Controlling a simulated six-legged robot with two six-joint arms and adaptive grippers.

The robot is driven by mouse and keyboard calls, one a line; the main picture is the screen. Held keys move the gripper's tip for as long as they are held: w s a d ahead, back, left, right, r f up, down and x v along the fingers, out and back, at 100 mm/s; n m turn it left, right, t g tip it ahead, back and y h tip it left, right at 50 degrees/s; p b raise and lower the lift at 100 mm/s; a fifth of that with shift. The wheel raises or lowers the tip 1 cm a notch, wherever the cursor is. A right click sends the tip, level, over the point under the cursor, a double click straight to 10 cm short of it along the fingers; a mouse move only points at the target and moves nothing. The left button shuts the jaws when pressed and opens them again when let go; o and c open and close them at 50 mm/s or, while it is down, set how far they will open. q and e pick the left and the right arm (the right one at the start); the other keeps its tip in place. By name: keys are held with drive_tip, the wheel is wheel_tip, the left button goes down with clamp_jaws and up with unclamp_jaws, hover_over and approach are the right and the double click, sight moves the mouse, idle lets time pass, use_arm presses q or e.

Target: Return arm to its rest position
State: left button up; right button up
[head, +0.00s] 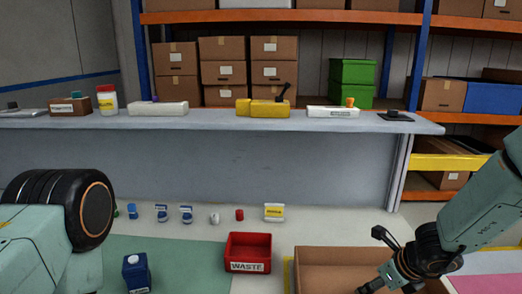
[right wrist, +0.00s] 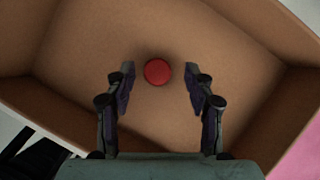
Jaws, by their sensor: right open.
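My right gripper (head: 375,261) is open above the open cardboard box (head: 325,265) at the lower right of the head view. In the right wrist view its two fingers (right wrist: 158,88) are spread apart with nothing gripped. A round red object (right wrist: 157,72) lies on the box floor (right wrist: 240,75), seen between the fingertips and apart from them. This red object does not show inside the box in the head view. My left arm shows at the left edge of the head view, but its gripper is out of sight.
A red WASTE bin (head: 248,253) stands left of the cardboard box. Small bottles, a red can (head: 239,214) and a labelled box (head: 274,212) line the floor by the grey bench (head: 220,122). A blue canister (head: 136,272) stands on the green mat. Loaded shelves rise behind.

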wheel_tip(320, 180, up, 12)
drive_tip(key=p, duration=0.8)
drive_tip(key=shift+f+p, duration=0.2)
drive_tip(key=shift+p, duration=0.2)
drive_tip(key=shift+s, duration=0.1)
drive_tip(key=shift+s+a+r+n, duration=0.1)
drive_tip(key=shift+a+r+n, duration=0.05)
drive_tip(key=shift+a+n, duration=0.35)
